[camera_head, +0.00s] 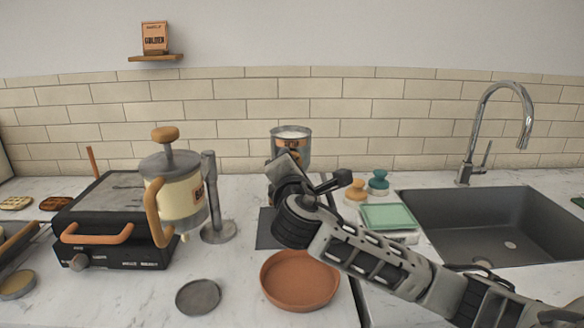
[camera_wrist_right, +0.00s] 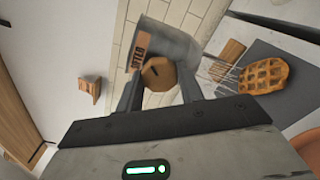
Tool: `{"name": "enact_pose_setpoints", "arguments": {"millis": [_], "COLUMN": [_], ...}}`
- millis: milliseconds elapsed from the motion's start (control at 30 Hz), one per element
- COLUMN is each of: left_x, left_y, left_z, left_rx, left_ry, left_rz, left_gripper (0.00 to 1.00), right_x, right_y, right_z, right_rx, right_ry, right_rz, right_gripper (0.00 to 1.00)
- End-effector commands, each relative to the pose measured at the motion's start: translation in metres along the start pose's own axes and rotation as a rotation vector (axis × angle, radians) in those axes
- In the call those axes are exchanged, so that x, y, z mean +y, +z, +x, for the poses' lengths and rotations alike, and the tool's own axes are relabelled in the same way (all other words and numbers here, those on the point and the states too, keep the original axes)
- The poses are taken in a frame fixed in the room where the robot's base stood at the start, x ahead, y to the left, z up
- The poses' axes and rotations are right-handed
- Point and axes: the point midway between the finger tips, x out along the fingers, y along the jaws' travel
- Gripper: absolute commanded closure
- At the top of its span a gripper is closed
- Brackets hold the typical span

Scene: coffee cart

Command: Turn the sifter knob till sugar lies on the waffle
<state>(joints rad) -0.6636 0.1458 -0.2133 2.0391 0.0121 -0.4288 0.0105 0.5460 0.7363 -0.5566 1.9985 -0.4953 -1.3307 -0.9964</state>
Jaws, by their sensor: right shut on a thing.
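The sifter (camera_head: 291,141) is a metal can with an orange label and white sugar inside, standing at the back centre in the head view. It also shows in the right wrist view (camera_wrist_right: 176,42). My right gripper (camera_head: 287,172) is in front of it. In the right wrist view its fingers (camera_wrist_right: 158,82) are shut on the round wooden knob (camera_wrist_right: 158,73). The golden-brown waffle (camera_wrist_right: 264,76) lies on a dark board (camera_wrist_right: 285,103). Thin pale streaks (camera_wrist_right: 217,76) show between sifter and waffle. I cannot make out sugar on the waffle. My arm hides the waffle in the head view.
A terracotta dish (camera_head: 299,283) and a grey disc (camera_head: 198,297) lie in front. A cream dispenser (camera_head: 183,197) with wooden handle and a black waffle iron (camera_head: 113,235) stand left. A green sponge (camera_head: 387,216) and a sink (camera_head: 500,222) are right.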

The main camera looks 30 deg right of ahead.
Motion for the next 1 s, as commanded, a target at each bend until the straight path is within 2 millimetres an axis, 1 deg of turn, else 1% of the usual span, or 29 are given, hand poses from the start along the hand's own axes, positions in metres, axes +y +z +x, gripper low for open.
{"name": "enact_pose_setpoints", "arguments": {"millis": [400, 1000], "left_x": [0.0006, 0.0018], "left_y": [0.0061, 0.0044], "left_z": [0.0047, 0.0081], "left_rx": [-0.005, 0.014], "left_ry": [0.004, 0.011], "left_rz": [0.002, 0.002], "left_gripper": [0.64, 0.64], "right_x": [-0.0021, -0.0019], "right_y": [-0.0024, -0.0027], "right_z": [-0.0008, -0.0008], "right_rx": [0.002, 0.002], "right_ry": [-0.005, -0.007], "right_rz": [0.398, 0.969], "right_gripper": [0.86, 0.86]}}
